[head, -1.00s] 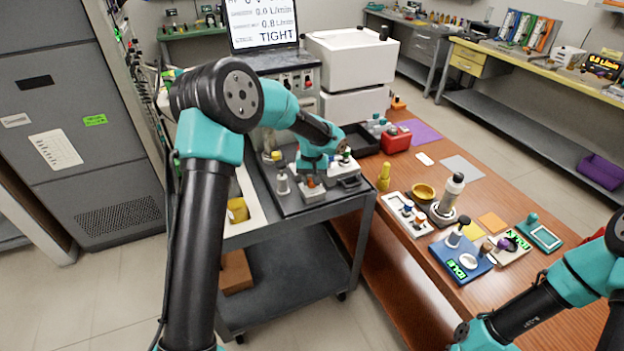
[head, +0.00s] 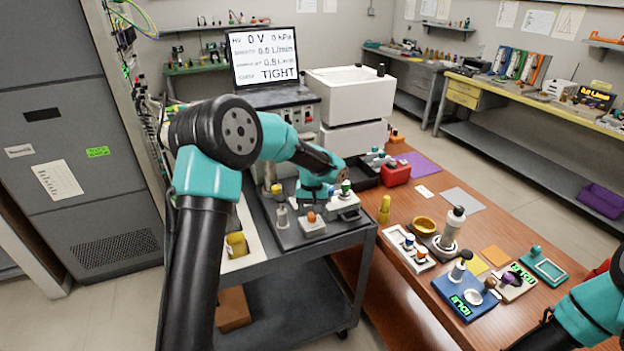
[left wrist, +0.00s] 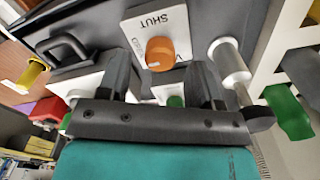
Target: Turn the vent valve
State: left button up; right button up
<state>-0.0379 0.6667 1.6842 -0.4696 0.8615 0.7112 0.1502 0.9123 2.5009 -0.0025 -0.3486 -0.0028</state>
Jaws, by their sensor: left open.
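The vent valve appears to be the orange round knob (head: 311,217) on a small white plate on the dark cart top. It also shows in the left wrist view as an orange knob (left wrist: 160,52) on a white plate marked SHUT (left wrist: 160,18); the other lettering is partly hidden. My left gripper (head: 318,198) is above and just behind the knob in the head view. In the left wrist view its two fingers (left wrist: 163,72) are spread, with the knob beyond the gap, apparently not gripped. My right gripper is out of view; only part of that arm shows.
A white metal-like post (left wrist: 230,60) stands close beside the plate. A green knob (head: 346,186) and a black handle (head: 349,213) are to the right on the cart. A monitor (head: 265,57) reads TIGHT. The wooden table (head: 400,285) holds several small devices.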

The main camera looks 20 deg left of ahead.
aim_at(312, 214)
pick_arm(q)
notch_tip(312, 214, up, 16)
jog(key=shift+f, duration=0.2)
dwell(0.5)
jog(key=d+f+m+t+h, duration=0.1)
jog(key=d+f+h, duration=0.1)
jog(key=d+f, duration=0.8)
jog(key=d+f+m+t+h, duration=0.1)
jog(key=d+f+m+h, duration=0.1)
jog(key=d+f, duration=0.75)
jog(key=s+f+t, duration=0.1)
jog(key=s+f, duration=0.3)
jog(key=f, duration=0.9)
jog(key=s+a+f, duration=0.2)
jog(key=s+a, duration=0.2)
jog(key=s, duration=0.4)
jog(key=s+a+f+g, duration=0.1)
jog(key=s+a+f, duration=0.2)
jog(key=s, duration=0.6)
jog(key=s+a+f+g, duration=0.1)
jog(key=s+a+f, duration=0.2)
jog(key=s, duration=0.6)
jog(key=a, duration=0.2)
jog(key=shift+s+a+n, duration=0.2)
jog(key=shift+a+n, duration=0.15)
jog(key=shift+n, duration=0.05)
